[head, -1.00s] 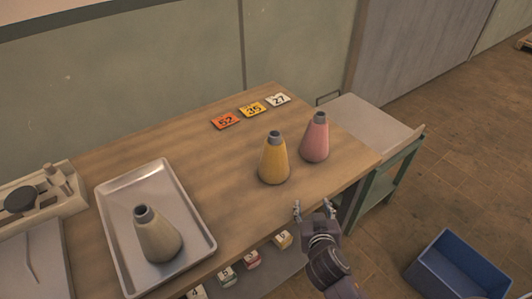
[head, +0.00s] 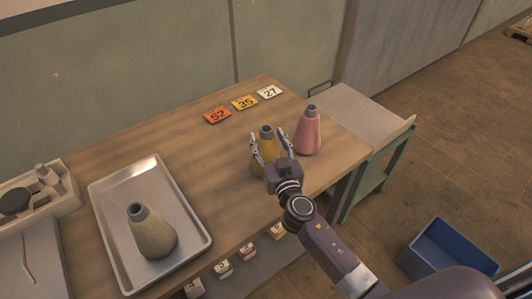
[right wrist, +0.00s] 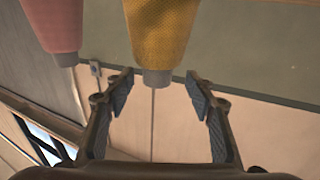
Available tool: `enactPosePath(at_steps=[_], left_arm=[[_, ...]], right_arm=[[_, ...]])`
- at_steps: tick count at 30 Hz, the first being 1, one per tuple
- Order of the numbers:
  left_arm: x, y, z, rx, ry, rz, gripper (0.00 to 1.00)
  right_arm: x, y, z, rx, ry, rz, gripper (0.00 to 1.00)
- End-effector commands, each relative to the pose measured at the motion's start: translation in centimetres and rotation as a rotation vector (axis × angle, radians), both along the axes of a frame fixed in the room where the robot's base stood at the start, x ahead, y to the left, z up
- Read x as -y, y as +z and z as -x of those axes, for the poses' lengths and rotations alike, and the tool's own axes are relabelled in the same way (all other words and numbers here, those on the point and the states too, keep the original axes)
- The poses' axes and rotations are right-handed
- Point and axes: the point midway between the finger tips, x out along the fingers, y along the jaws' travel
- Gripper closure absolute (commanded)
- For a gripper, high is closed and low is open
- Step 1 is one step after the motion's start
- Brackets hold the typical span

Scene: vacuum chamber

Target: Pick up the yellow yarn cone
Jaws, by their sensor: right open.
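The yellow yarn cone (head: 266,145) stands upright on the wooden table (head: 190,125), with a grey tip; its lower part is partly hidden behind my right gripper in the head view. My right gripper (head: 270,145) is open, with one finger on each side of the cone in the head view. In the right wrist view the yellow cone (right wrist: 158,35) appears upside down, its tip between and beyond the two open fingers (right wrist: 160,100). I cannot tell whether a finger touches it. My left gripper is not in view.
A pink cone (head: 308,132) stands close to the right of the yellow one. A metal tray (head: 104,215) holding a beige cone (head: 152,235) is at the left. Numbered tags (head: 244,103) lie at the back. A blue bin (head: 445,250) is on the floor.

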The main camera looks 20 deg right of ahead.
Motion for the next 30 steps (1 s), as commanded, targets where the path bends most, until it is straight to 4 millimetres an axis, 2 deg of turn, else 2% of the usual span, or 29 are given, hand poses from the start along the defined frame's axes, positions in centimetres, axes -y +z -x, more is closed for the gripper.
enactPosePath(at_steps=[2,6,16,30], left_arm=[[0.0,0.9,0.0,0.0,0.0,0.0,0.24],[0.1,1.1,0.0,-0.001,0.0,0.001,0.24],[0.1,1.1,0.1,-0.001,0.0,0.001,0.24],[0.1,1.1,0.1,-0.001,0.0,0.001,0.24]], right_arm=[[0.4,0.5,-1.2,0.001,-0.001,0.004,0.5],[0.4,0.2,-2.8,0.0,-0.001,0.001,0.5],[0.4,0.1,-3.3,0.0,0.0,-0.001,0.5],[0.4,0.1,-3.3,0.0,-0.001,0.0,1.0]])
